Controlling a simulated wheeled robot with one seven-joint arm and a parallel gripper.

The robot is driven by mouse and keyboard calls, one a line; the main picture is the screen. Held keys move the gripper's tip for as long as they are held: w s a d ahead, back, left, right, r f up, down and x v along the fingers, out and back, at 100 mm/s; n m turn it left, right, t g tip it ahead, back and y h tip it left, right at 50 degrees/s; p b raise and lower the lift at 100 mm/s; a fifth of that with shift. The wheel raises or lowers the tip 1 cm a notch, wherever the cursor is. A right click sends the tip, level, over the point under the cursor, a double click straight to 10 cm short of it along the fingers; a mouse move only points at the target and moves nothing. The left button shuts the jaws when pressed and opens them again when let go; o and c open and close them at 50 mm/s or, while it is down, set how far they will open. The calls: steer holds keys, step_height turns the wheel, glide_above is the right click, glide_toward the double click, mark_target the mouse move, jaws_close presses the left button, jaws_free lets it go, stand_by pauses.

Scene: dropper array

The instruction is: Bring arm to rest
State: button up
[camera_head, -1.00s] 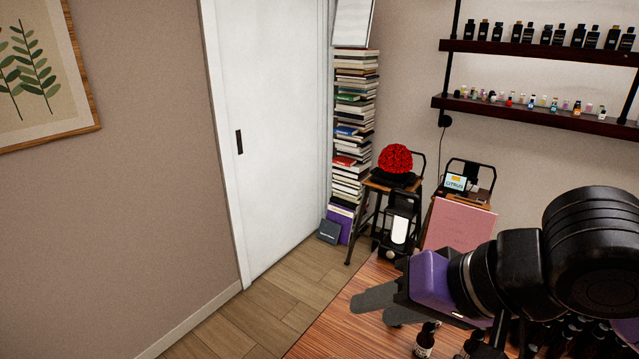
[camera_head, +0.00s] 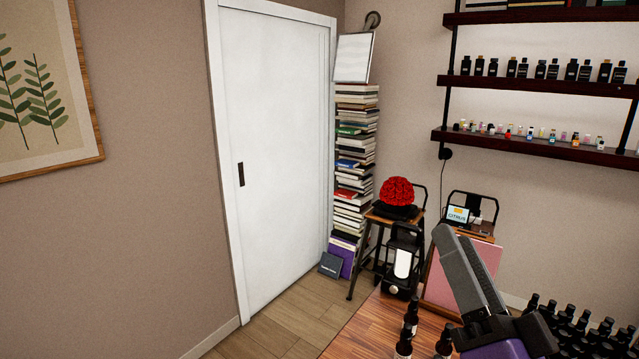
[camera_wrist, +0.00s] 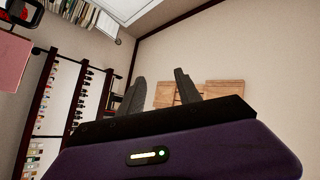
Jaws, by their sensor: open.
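My gripper (camera_head: 466,262) is at the lower right of the head view, above the wooden table (camera_head: 372,328). Its dark fingers point up and to the left, in front of a pink board (camera_head: 440,285). My purple gripper body shows at the bottom edge. In the wrist view my gripper (camera_wrist: 160,82) has its two fingers spread apart with nothing between them. It is open and empty. The rest of my arm is out of the head view.
Several dark bottles (camera_head: 404,342) stand on the table, with more (camera_head: 575,325) crowded at the right. A red flower ball (camera_head: 397,190) sits on a stool. Wall shelves (camera_head: 540,86) hold bottles at the upper right. Floor by the door (camera_head: 275,150) is clear.

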steer(key=s+d+f+n+g+h, duration=0.1)
steer(key=s+f+n+g, duration=0.1)
steer(key=s+f, duration=0.8)
steer(key=s+d+f+n+g+h+b, duration=0.1)
steer(key=s+f+g, duration=0.3)
steer(key=s+f, duration=0.7)
steer(key=s+d+f+n+g+h, duration=0.1)
steer(key=s+f+n+g+h, duration=0.1)
steer(key=s+f, duration=0.9)
steer(key=shift+s+d+f+n+g, duration=0.2)
steer(key=shift+s+d+n+g, duration=0.2)
steer(key=shift+s, duration=0.15)
steer(key=shift+c, duration=0.5)
